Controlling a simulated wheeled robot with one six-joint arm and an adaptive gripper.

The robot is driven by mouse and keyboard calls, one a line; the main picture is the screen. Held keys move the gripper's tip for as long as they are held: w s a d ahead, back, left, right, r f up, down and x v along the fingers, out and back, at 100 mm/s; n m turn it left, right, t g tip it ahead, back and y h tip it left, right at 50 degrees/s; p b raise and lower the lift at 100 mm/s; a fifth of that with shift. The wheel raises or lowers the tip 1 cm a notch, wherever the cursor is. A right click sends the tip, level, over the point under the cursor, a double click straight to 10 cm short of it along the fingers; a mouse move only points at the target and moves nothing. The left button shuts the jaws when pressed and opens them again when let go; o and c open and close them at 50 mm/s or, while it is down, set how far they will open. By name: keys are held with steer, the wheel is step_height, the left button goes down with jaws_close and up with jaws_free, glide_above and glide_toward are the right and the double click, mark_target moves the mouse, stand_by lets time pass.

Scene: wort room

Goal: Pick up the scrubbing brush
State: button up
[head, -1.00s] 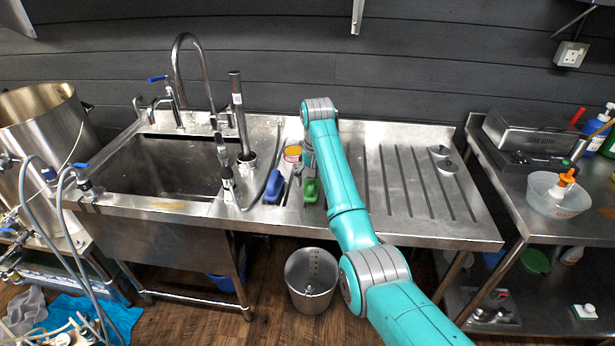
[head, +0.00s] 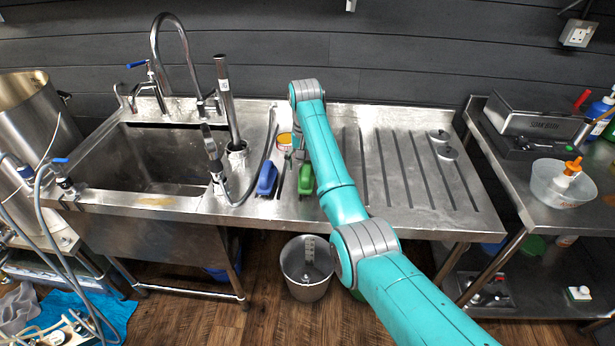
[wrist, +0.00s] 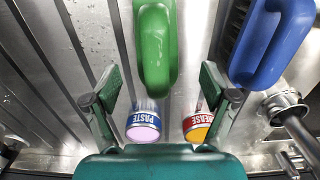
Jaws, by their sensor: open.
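A green brush-like thing with a loop handle (head: 306,180) lies on the steel drainboard. In the wrist view its handle (wrist: 155,45) shows ahead of and between my open fingers. A blue one of similar shape (head: 266,179) lies to its left; in the wrist view it is at the upper right (wrist: 268,45), with dark bristles along its side. My gripper (wrist: 160,88) is open and empty, and the green handle appears apart from both fingers. In the head view my arm mostly hides the gripper.
A paste tin (wrist: 143,122) and a grease tin (wrist: 198,122) stand close to the fingers. A sink (head: 150,160) with taps and a hose is at left. A steel bucket (head: 306,265) is on the floor. The ribbed drainboard at right is mostly clear.

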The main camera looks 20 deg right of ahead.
mark_target(307, 167)
steer(key=f, duration=0.3)
steer(key=shift+s+d+f, duration=0.1)
steer(key=shift+s+f, duration=0.1)
steer(key=shift+f, duration=0.15)
steer(key=shift+w+f, duration=0.1)
steer(key=shift+f, duration=0.3)
steer(key=c, duration=1.3)
step_height(307, 167, up, 10)
steer(key=shift+r, duration=0.1)
